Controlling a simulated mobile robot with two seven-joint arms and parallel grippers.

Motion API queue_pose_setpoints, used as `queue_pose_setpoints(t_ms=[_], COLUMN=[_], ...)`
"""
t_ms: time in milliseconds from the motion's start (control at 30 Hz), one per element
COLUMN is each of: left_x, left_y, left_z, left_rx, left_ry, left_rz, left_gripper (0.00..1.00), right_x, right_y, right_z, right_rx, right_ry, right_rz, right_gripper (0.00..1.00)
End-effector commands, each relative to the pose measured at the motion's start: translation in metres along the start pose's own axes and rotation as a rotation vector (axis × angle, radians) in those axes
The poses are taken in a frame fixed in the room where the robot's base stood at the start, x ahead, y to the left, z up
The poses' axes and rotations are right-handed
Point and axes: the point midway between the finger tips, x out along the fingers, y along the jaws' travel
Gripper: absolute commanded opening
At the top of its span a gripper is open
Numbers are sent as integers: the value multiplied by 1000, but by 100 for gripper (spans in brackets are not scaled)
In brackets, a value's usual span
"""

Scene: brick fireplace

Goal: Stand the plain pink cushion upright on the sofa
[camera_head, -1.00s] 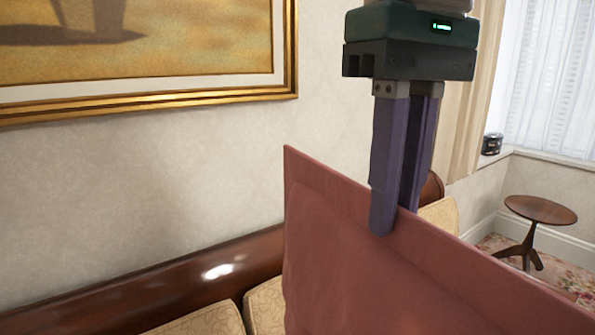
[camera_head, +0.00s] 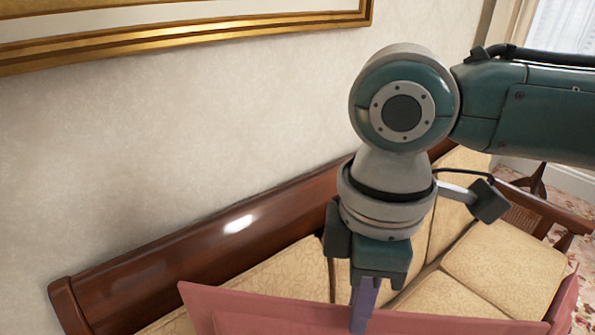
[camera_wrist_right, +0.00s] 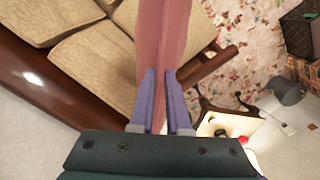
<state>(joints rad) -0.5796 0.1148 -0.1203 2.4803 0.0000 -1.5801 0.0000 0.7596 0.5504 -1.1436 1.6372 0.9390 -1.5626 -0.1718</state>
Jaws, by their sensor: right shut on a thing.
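The plain pink cushion (camera_head: 270,312) is at the bottom of the head view, its top edge running across in front of the sofa. My right gripper (camera_head: 362,312) points down and is shut on the cushion's top edge. In the right wrist view the purple fingers (camera_wrist_right: 160,100) pinch the cushion (camera_wrist_right: 162,35), which hangs away from them. The sofa (camera_head: 300,268) has a dark wooden back rail and patterned cream cushions. The cushion's lower edge is hidden, so I cannot tell whether it touches the seat. My left gripper is not in view.
A wooden sofa arm (camera_head: 545,205) is at the right. A gold picture frame (camera_head: 200,40) hangs on the wall behind. In the right wrist view, a small table (camera_wrist_right: 235,135) and a dark basket (camera_wrist_right: 300,35) stand beyond the floral carpet.

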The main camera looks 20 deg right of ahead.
Motion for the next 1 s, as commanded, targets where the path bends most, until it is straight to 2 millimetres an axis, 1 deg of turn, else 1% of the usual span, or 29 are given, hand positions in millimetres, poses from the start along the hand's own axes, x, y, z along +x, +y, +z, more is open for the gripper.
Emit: queue_pose_setpoints(t_ms=[33, 100, 300, 400, 500, 633, 767, 1000], left_x=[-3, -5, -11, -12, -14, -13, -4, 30], left_y=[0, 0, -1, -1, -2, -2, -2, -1], left_z=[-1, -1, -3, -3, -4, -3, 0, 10], left_rx=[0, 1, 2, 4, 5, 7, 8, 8], left_ry=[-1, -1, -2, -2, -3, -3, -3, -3], left_rz=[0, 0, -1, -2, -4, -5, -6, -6], left_gripper=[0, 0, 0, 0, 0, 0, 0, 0], right_x=[12, 30, 74, 89, 99, 106, 114, 136], right_y=[-8, -18, -50, -63, -72, -78, -76, -63], right_z=[2, 5, 14, 19, 22, 23, 21, 8], right_rx=[-71, -187, -513, -638, -725, -789, -805, -802], right_ry=[-5, -12, -26, -31, -33, -34, -35, -35], right_rz=[-8, -10, -13, -14, -16, -16, -14, -13], right_gripper=[0, 0, 0, 0, 0, 0, 0, 0])
